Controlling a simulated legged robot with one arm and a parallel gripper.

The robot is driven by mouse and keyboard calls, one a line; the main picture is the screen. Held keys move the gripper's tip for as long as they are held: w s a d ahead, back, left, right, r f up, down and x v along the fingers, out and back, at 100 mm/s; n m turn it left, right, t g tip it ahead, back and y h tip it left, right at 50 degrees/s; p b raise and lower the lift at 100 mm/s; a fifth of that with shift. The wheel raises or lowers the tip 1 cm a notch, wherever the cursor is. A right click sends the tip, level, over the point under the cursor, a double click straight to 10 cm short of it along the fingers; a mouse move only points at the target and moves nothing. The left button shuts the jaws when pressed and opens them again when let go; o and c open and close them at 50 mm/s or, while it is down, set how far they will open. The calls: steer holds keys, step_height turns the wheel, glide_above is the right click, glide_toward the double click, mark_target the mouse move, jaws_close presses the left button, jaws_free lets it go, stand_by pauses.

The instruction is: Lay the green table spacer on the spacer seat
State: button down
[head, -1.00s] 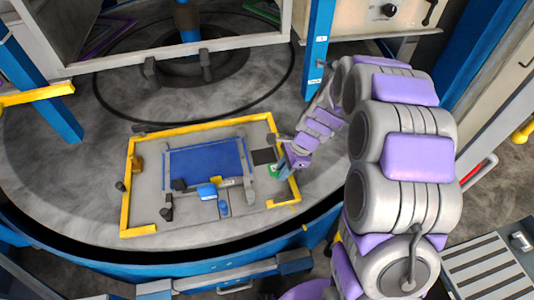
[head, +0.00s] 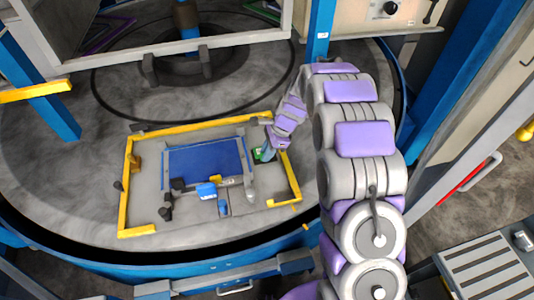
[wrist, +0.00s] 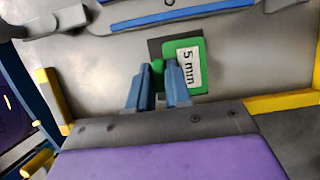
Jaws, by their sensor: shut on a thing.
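The green table spacer (wrist: 201,81) has a white "5 mm" label and a small green tab. My gripper (wrist: 163,84) is shut on the tab. The dark square spacer seat (wrist: 155,46) shows past the spacer's upper left edge in the wrist view. The spacer overlaps most of the seat there, offset to the right and slightly turned. I cannot tell whether it touches the seat or hangs just above it. In the head view the spacer (head: 257,155) is small at my gripper (head: 264,151), and the seat is mostly hidden.
A grey plate (head: 145,207) with a yellow border (head: 123,201) carries a blue panel (head: 205,158) left of the spacer. Grey clamps (head: 249,187) stand beside the panel. The plate's front right is clear.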

steer(key=shift+f, duration=0.35)
steer(key=shift+r, duration=0.1)
steer(key=c, duration=1.1)
jaws_free()
steer(key=shift+o, duration=0.2)
